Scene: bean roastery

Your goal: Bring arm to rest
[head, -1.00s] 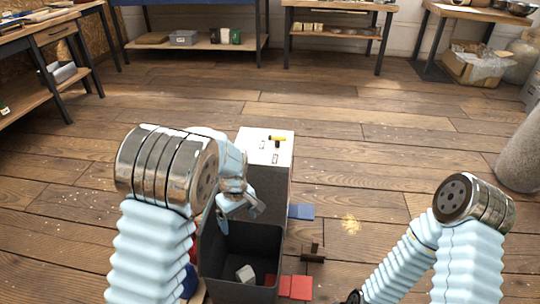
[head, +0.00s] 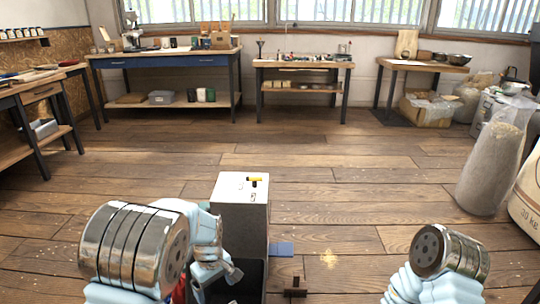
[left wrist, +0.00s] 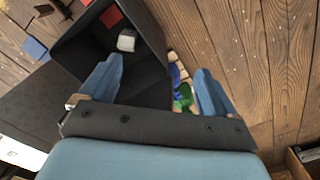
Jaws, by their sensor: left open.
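My left gripper (head: 225,272) is over the near part of the dark open bin in the head view. In the left wrist view its two blue fingers (left wrist: 155,76) are spread apart with nothing between them.
A blue flat piece (head: 281,249) lies on the floor. Coloured items (left wrist: 182,92) lie beside the bin.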

